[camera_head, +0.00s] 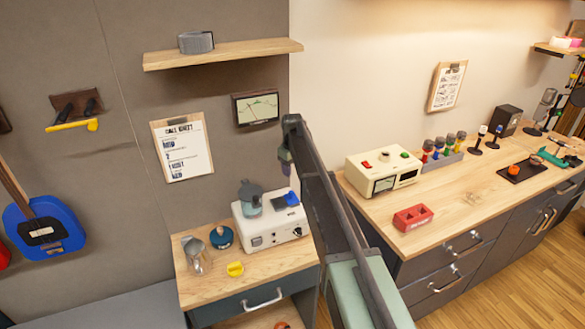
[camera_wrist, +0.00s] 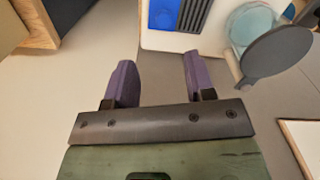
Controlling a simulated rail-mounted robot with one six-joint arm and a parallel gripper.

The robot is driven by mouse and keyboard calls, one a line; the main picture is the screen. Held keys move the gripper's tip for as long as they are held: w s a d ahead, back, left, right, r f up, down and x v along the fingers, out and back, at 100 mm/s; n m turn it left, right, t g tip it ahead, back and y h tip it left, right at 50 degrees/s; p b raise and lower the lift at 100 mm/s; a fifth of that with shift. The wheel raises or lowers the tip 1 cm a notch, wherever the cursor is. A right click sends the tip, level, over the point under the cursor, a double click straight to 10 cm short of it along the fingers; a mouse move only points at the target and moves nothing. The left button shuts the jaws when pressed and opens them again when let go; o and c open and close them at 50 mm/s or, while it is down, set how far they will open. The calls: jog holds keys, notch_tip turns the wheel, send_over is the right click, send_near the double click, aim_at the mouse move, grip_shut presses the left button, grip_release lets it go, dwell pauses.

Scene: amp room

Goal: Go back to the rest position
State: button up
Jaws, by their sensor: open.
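My gripper (camera_wrist: 160,68) is open, with two purple fingers apart and nothing between them in the wrist view. In the head view only a small purple part of my gripper (camera_head: 286,158) shows beside my dark arm, in front of the grey wall. It hangs above and right of the white machine (camera_head: 270,222) on the small wooden bench. The same white machine (camera_wrist: 152,32) is at the top of the wrist view, beyond the fingertips, with its blue part and dark slots.
A wooden shelf (camera_head: 225,54) with a grey roll is above. A small screen (camera_head: 257,109) and a clipboard (camera_head: 182,147) hang on the wall. A cream device (camera_head: 383,171) stands on the right counter.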

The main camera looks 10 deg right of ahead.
jog(key=s+a+f+m+b, duration=0.1)
jog(key=s+m, duration=0.1)
jog(key=s, duration=1.1)
jog(key=s+a+f+m+b, duration=0.1)
jog(key=s+a+f+b, duration=0.1)
jog(key=s, duration=1.2)
jog(key=s+a+f+m+b, duration=0.2)
jog(key=s, duration=1.1)
jog(key=shift+s+m, duration=0.25)
jog(key=shift+m, duration=0.05)
jog(key=shift+a, duration=0.1)
